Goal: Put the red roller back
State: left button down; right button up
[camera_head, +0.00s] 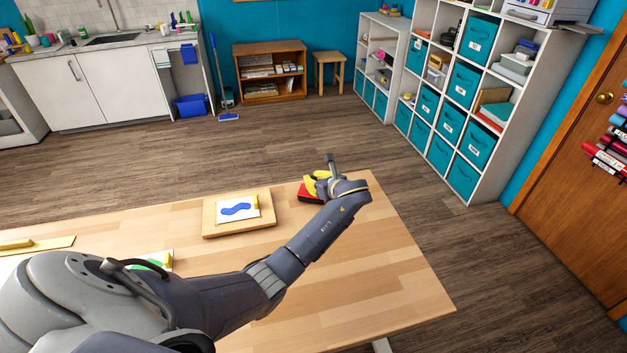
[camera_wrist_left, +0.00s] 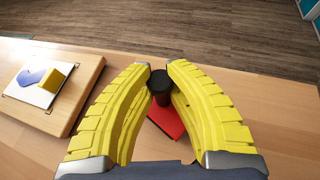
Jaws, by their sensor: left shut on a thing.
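My left gripper (camera_head: 318,186), with yellow fingers, is over the far right part of the table. In the left wrist view its fingertips (camera_wrist_left: 160,72) are shut on a black, round, upright part (camera_wrist_left: 160,90), which I take for the handle of the red roller. A flat red surface (camera_wrist_left: 168,121) shows below it between the fingers. Red also shows under the gripper in the head view (camera_head: 308,194). Whether the red part belongs to the roller or lies beneath it, I cannot tell. My right gripper is not in view.
A wooden board (camera_head: 240,227) with a blue-painted sheet (camera_head: 238,208) and a yellow block lies left of the gripper. A green-marked sheet (camera_head: 158,262) lies nearer, partly behind my arm. The table's right part (camera_head: 385,285) is clear. Shelves with teal bins (camera_head: 463,83) stand beyond.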

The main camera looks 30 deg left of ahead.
pick_arm(q)
grip_release()
dwell(0.8)
jog(key=shift+d, duration=0.15)
dwell(0.3)
jog(key=shift+s+d, duration=0.65)
jog(key=shift+d, duration=0.65)
jog(key=shift+s+d, duration=0.6)
jog(key=shift+d, duration=0.7)
jog(key=shift+s+d, duration=0.65)
jog(key=shift+d, duration=0.65)
